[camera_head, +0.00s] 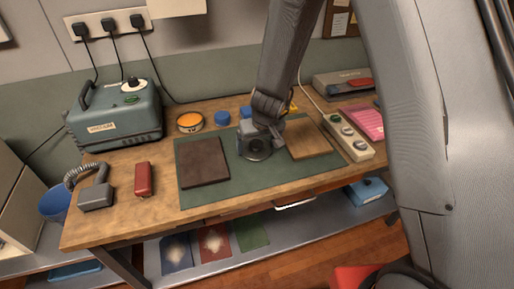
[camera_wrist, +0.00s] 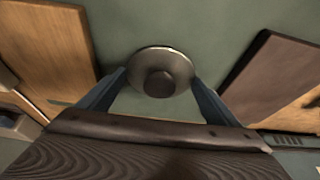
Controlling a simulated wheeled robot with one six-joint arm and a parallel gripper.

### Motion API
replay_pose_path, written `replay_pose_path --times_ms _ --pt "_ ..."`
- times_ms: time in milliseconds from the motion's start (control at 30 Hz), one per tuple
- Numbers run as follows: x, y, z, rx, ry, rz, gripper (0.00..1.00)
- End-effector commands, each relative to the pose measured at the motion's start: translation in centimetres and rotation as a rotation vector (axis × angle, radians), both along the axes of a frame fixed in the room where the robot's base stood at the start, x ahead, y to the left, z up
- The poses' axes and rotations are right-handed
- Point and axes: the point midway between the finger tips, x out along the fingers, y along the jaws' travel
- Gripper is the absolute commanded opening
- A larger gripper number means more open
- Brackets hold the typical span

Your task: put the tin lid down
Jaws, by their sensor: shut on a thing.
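The tin lid (camera_wrist: 160,72) is a round, grey metal disc with a dark round knob in its middle, seen in the wrist view. My gripper (camera_wrist: 159,80) has its two blue fingers at the lid's left and right edges and is shut on it. Behind the lid is the green mat; I cannot tell whether the lid touches it. In the head view my gripper (camera_head: 257,150) is over the mat (camera_head: 228,176), between a dark brown board (camera_head: 203,162) and a light wooden board (camera_head: 308,139). My wrist hides the lid there.
An open tin with orange contents (camera_head: 190,122) and two blue pieces (camera_head: 222,118) stand behind the mat. A grey-green machine (camera_head: 115,115), a red case (camera_head: 143,179) and a handset (camera_head: 97,194) are left. A power strip (camera_head: 345,138) lies right. The mat's front is clear.

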Motion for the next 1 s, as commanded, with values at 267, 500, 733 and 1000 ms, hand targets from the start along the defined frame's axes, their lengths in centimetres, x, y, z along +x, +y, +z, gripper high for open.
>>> replay_pose_path --times_ms 267,500,733,1000 --pt "0.0 0.0 -0.1 0.000 0.000 0.000 0.63" --pt "0.0 0.0 -0.2 0.000 0.000 -0.001 1.00" --pt "0.0 0.0 -0.1 0.000 0.000 -0.001 1.00" --pt "-0.5 -0.1 1.4 0.000 0.000 -0.001 1.00"
